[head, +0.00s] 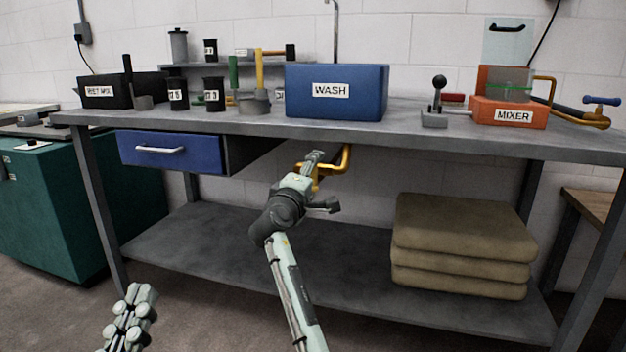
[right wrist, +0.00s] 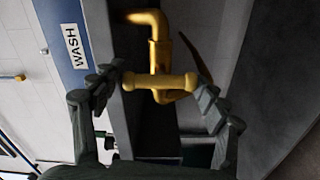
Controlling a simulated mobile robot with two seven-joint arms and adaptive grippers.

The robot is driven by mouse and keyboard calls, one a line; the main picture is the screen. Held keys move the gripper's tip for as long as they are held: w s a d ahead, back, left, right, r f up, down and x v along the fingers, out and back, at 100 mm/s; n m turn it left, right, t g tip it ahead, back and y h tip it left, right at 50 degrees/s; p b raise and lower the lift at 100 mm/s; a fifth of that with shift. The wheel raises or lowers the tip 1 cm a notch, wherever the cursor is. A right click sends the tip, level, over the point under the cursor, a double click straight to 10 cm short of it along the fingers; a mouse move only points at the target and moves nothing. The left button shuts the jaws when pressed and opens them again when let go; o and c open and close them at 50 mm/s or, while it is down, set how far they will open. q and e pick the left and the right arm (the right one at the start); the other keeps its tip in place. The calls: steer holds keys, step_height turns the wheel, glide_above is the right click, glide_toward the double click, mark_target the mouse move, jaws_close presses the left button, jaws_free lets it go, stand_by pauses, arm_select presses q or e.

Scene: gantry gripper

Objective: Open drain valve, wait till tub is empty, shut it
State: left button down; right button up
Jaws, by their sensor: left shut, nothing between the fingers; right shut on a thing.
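The blue tub (head: 337,93) labelled WASH stands on the bench; its inside and water level are hidden from this angle. The brass drain valve (head: 345,160) hangs under the bench top below the tub. In the right wrist view the valve's crossbar handle (right wrist: 160,81) lies level between my fingers. My right gripper (head: 322,178) is shut on this handle, and it also shows in the right wrist view (right wrist: 158,92). I see no water running. My left gripper (head: 131,318) is shut and empty at the lower left, away from the bench.
The grey bench (head: 270,128) has a blue drawer (head: 172,152) at left and a lower shelf with folded brown cloths (head: 460,245) at right. An orange mixer (head: 510,112), a small lever (head: 437,103) and several black containers stand on top. Left of the cloths the shelf is clear.

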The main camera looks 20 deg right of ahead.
steer(key=shift+r, duration=0.1)
steer(key=o, duration=0.9)
steer(key=shift+s+a, duration=0.25)
steer(key=shift+s, duration=0.1)
steer(key=v, duration=1.1)
